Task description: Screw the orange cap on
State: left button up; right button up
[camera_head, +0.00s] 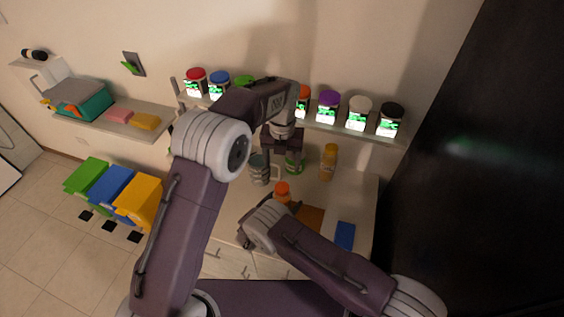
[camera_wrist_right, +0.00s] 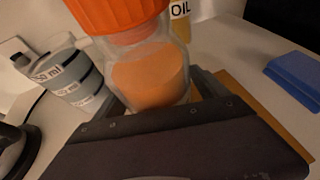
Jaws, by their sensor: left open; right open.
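A glass jar with orange powder (camera_wrist_right: 150,75) stands on the counter with an orange cap (camera_wrist_right: 115,12) on top, and part of its neck shows below the cap. In the head view the same orange cap (camera_head: 282,187) shows just beyond my right gripper. My right gripper (camera_wrist_right: 158,100) is open, with its fingers low on either side of the jar; I cannot tell whether they touch it. My left gripper (camera_head: 283,150) is open above the back of the counter, behind the orange-capped jar and apart from it. Whether the cap is tight cannot be seen.
A clear measuring cup (camera_head: 258,169) stands left of the jar. A blue block (camera_head: 345,235) lies at the right. A shelf (camera_head: 345,129) holds several spice dispensers.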

jog(key=v, duration=1.2)
jog(key=shift+s, duration=0.1)
